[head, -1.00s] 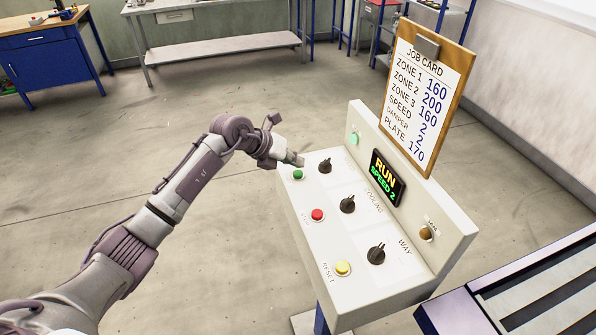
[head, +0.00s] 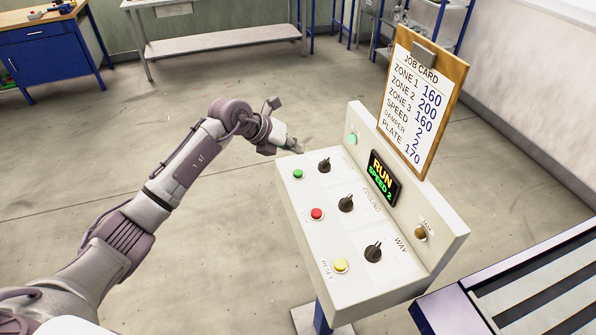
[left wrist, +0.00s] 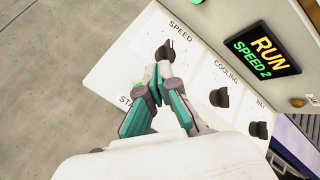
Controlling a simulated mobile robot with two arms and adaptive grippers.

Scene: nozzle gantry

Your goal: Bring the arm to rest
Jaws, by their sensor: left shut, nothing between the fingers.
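My left arm reaches in from the left in the head view. Its gripper (head: 294,147) is beside the far left corner of the control panel (head: 330,270), near the green button (head: 298,174). In the left wrist view the gripper (left wrist: 158,72) is shut and empty, its fingertips in front of the panel close to the SPEED knob (left wrist: 166,50). I cannot tell the exact gap to the panel. The display (head: 384,178) reads RUN, SPEED 2. My right gripper is not in view.
A blue-framed unit (head: 450,310) is at the lower right. Open floor (head: 120,160) lies left of the panel.

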